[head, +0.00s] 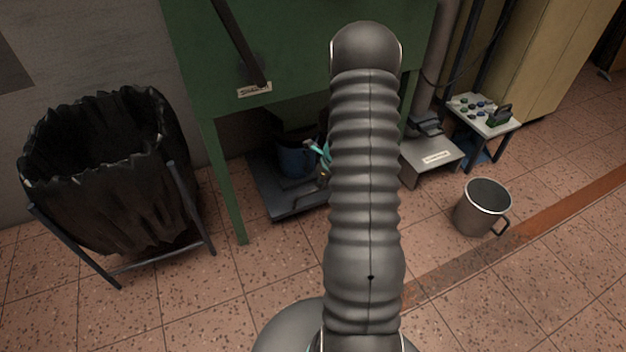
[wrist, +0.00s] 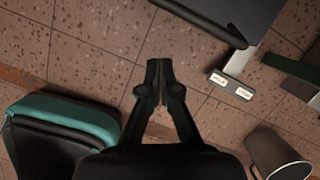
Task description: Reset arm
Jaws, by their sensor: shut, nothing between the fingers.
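My arm rises through the middle of the head view as a grey ribbed column and covers part of the scene behind it. My gripper (wrist: 159,70) shows in the wrist view, pointing at the tiled floor. Its two dark fingers meet at the tips, and it holds nothing. In the head view the gripper is mostly hidden behind the arm.
A bin with a black liner (head: 100,165) stands at left. A green machine (head: 290,60) is behind my arm, with a blue container (head: 295,160) beneath it. A metal mug-like bucket (head: 480,208) stands on the floor at right, near a small control table (head: 484,115). Front floor is clear.

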